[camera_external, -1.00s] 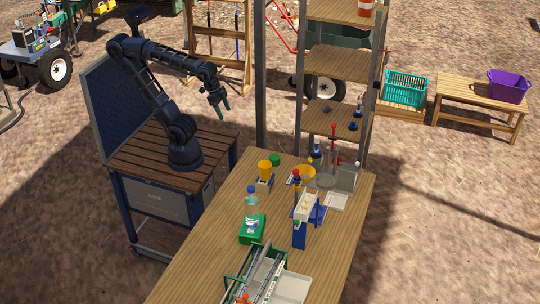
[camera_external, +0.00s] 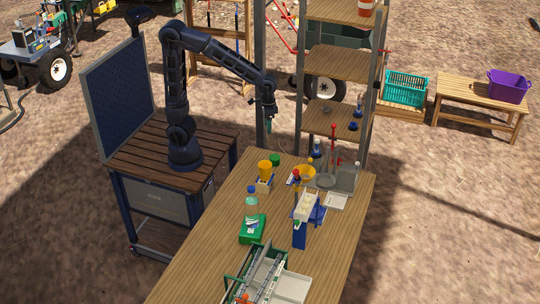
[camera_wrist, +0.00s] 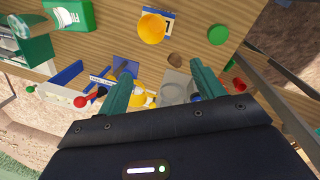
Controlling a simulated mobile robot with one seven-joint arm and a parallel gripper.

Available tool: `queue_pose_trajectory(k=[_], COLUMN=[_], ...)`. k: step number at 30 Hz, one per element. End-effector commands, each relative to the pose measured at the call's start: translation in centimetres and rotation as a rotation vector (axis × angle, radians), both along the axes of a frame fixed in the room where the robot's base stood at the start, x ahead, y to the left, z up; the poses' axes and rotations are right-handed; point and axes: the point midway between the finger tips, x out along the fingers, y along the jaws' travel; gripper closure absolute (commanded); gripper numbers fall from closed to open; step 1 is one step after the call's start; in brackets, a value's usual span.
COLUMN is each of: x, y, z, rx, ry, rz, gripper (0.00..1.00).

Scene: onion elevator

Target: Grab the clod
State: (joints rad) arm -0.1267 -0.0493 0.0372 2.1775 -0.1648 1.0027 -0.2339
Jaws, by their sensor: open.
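A small brown lump (camera_wrist: 175,60), which looks like the clod, lies on the wooden table in the wrist view, between the directions of my two fingertips. I cannot pick it out surely in the external view. My gripper (camera_external: 270,132) hangs fingers down above the far end of the table, near the shelf rack. In the wrist view my gripper (camera_wrist: 160,72) has its two green fingers wide apart with nothing held between them. The lump is beyond the fingertips, apart from them.
A yellow cup (camera_external: 264,168) and green-capped item (camera_external: 275,159) stand near the lump's area. A blue-and-white stand (camera_external: 303,222), yellow funnel (camera_external: 305,171), grey container (camera_external: 346,179) and green box (camera_external: 252,228) share the table (camera_external: 208,262). The shelf rack (camera_external: 338,63) rises behind.

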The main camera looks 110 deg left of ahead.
Motion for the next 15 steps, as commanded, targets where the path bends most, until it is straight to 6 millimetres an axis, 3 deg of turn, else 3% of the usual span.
queue_pose_trajectory(k=[3, 15], x=[2.5, 9.6], y=[1.1, 4.7], z=[-2.2, -10.6], rx=[-0.021, -0.082], ry=[0.048, 0.196], rz=[0.053, 0.231], gripper=[0.32, 0.32])
